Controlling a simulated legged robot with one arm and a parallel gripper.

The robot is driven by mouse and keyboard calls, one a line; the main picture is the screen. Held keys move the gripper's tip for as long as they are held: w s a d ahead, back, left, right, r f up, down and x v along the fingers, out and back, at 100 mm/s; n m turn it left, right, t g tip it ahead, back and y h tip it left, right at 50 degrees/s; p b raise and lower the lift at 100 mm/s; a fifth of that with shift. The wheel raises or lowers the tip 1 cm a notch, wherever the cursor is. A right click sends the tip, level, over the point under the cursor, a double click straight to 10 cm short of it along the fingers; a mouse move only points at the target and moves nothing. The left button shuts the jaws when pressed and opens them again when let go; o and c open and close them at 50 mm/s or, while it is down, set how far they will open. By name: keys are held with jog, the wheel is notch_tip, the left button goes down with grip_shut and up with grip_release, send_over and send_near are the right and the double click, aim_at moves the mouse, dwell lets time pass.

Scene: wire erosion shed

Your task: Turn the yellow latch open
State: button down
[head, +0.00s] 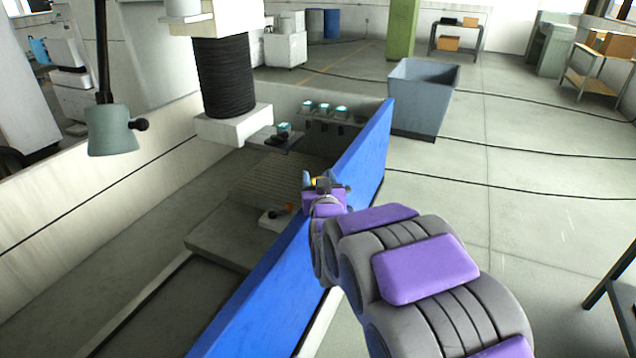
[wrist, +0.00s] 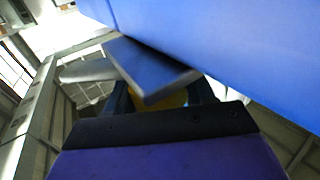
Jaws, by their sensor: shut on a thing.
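The yellow latch (wrist: 172,99) shows as a small yellow patch between my gripper's fingers in the wrist view. A dark flat plate covers part of it. In the head view only a speck of yellow (head: 315,181) shows at my gripper (head: 322,183). My gripper is shut on the latch, close beside the top edge of the blue panel (head: 290,270). The blue panel also fills the upper right of the wrist view (wrist: 240,45). The latch's angle is hidden by the fingers and the plate.
A black bellows column (head: 224,75) hangs above. A grey bin (head: 422,95) stands behind the panel. The floor at right is mostly clear.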

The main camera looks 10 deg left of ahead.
jog(key=shift+m+h, duration=0.3)
jog(key=shift+h, duration=0.3)
jog(key=shift+c, duration=2.4)
grip_release()
jog(key=shift+a, duration=0.1)
